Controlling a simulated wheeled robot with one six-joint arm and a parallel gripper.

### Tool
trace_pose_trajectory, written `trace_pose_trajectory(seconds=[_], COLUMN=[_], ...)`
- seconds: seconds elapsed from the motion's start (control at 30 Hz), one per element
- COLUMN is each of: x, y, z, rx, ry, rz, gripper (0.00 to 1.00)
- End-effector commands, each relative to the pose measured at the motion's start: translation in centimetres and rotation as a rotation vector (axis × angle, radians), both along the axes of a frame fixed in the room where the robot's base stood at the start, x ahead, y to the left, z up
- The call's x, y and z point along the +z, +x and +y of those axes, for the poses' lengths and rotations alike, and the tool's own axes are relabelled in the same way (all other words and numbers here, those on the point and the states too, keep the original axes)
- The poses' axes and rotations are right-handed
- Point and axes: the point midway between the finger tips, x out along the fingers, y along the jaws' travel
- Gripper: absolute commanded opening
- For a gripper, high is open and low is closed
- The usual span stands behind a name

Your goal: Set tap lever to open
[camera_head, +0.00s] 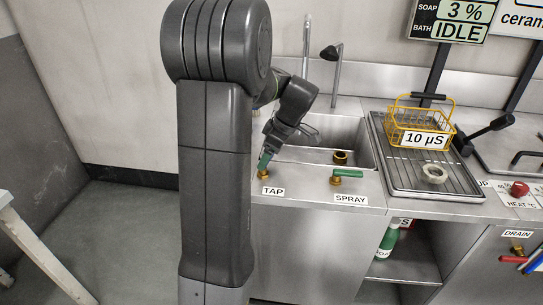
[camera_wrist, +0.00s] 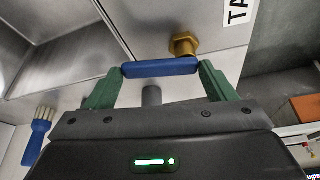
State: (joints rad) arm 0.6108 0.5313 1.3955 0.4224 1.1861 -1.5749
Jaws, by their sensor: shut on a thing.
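The tap is a brass fitting (camera_head: 263,174) at the left of the counter front, behind the TAP label (camera_head: 273,191). In the wrist view, its brass nut (camera_wrist: 184,44) shows just beyond a blue lever (camera_wrist: 160,68). My gripper (camera_wrist: 160,70) has green fingers, one at each end of the blue lever, and is shut on it. In the head view, my gripper (camera_head: 266,158) reaches down to the tap from above, and its green fingers hide most of the lever.
The spray valve (camera_head: 348,174) with a green lever stands to the right. Behind lies the sink (camera_head: 320,140). A yellow basket (camera_head: 402,115) and a pale ring (camera_head: 434,174) rest on the drain rack (camera_head: 395,180). A blue-handled brush (camera_wrist: 36,140) shows at lower left.

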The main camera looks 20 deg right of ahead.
Motion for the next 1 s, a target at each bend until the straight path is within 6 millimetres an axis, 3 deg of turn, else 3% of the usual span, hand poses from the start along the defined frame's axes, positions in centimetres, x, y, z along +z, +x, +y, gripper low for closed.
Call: trace_pose_trajectory(seconds=[0.4, 0.97, 1.0], x=[-0.01, 0.01, 0.01], y=[0.51, 0.59, 0.59], z=[0.26, 0.36, 0.36], rx=[0.198, 0.232, 0.232], ry=[-0.004, -0.005, -0.004], rz=[0.001, 0.000, -0.001], gripper=[0.36, 0.36, 0.81])
